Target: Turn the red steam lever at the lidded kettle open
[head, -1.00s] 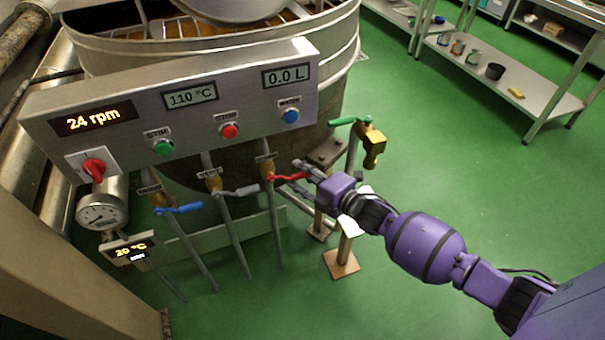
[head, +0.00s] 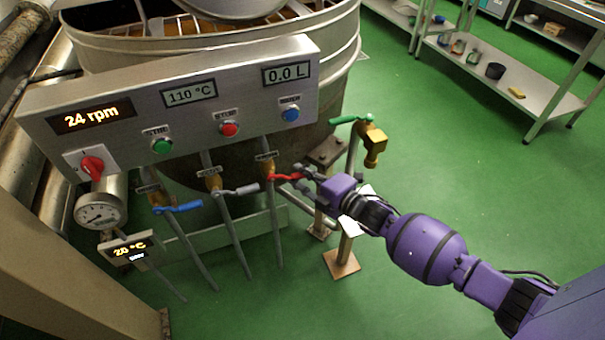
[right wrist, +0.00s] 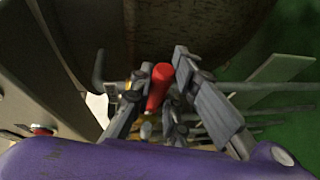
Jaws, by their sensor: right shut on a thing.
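The red steam lever (head: 284,177) sits on the rightmost of three pipes below the control panel, under the kettle (head: 230,50). In the head view it points to the right, toward my right gripper (head: 306,175). The right gripper's fingers are at the lever's outer end and shut on it. In the right wrist view the red lever handle (right wrist: 157,88) shows between the two fingers of the gripper (right wrist: 160,72). Part of the lever and its valve body are hard to make out there. My left gripper is not in view.
A grey lever (head: 238,190) and a blue lever (head: 180,208) are on the pipes to the left. A brass tap with a green handle (head: 348,120) stands just behind my right gripper. The control panel (head: 170,110) hangs above the levers. Green floor lies free at right.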

